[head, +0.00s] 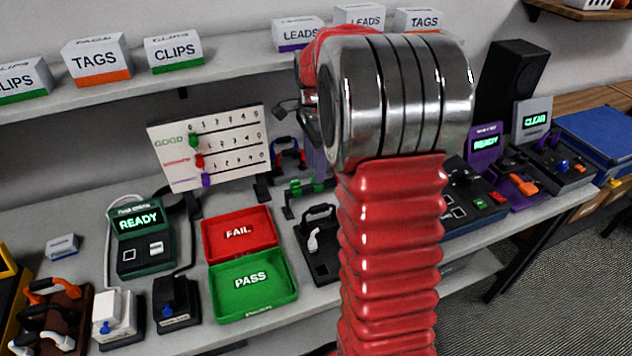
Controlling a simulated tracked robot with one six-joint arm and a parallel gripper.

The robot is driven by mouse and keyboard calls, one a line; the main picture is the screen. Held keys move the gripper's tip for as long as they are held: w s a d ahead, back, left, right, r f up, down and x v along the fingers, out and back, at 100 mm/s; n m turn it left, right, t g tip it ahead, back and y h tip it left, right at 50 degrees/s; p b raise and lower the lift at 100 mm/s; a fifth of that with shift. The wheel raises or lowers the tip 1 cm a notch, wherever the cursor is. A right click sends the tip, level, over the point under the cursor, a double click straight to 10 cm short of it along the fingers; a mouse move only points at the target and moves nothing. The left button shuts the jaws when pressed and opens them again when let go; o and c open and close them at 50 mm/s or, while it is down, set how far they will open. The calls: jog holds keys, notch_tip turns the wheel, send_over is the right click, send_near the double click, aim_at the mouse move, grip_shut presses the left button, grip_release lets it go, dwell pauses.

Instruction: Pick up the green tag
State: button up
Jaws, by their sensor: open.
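A small green piece (307,187), which may be the green tag, sits on a dark holder on the table at the middle, just left of my arm. It is small, and I cannot make out its shape well. My gripper (293,111) is only partly in view behind the metal rings of my arm, above and behind the green piece and apart from it. It is open, and I see nothing held in it. My arm hides much of the table's middle.
A white scoring board (225,165) with coloured sliders stands left of the holder. The red FAIL tray (215,245) and green PASS tray (232,306) lie in front. A dark tester (140,258) reads READY. A shelf (225,82) with labelled boxes runs above.

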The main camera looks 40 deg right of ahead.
notch_tip(320, 180, down, 5)
jog(key=shift+d, duration=0.15)
dwell(0.6)
jog(key=c, duration=1.1)
jog(key=shift+r, duration=0.15)
notch_tip(320, 180, up, 10)
jog(key=shift+f, duration=0.1)
dwell(0.6)
notch_tip(320, 180, up, 3)
dwell(0.6)
